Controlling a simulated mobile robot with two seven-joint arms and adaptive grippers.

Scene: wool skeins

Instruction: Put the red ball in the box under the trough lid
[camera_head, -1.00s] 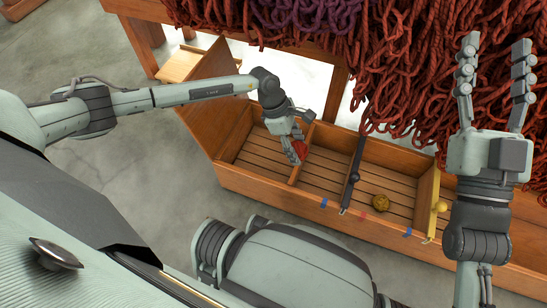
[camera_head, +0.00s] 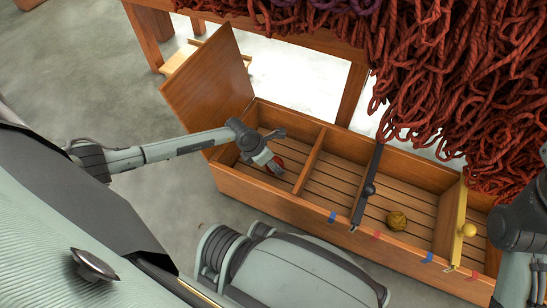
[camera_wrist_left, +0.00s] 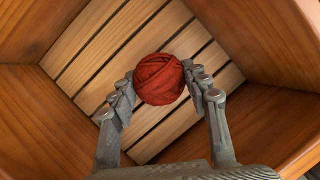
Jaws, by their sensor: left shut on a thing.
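The red ball (camera_head: 278,163) is a wound ball of wool. It also shows in the left wrist view (camera_wrist_left: 160,79), between the two fingers. My left gripper (camera_head: 268,161) is shut on it, inside the leftmost compartment of the wooden trough (camera_head: 262,192). The wrist view shows my left gripper (camera_wrist_left: 160,88) over the slatted floor with walls around it; whether the ball touches the floor I cannot tell. The wooden lid (camera_head: 208,78) stands open, tilted up at the trough's left end. My right arm is at the right edge, its gripper out of view.
A mustard ball (camera_head: 397,220) lies between the black and yellow ones. Red skeins (camera_head: 450,80) hang behind.

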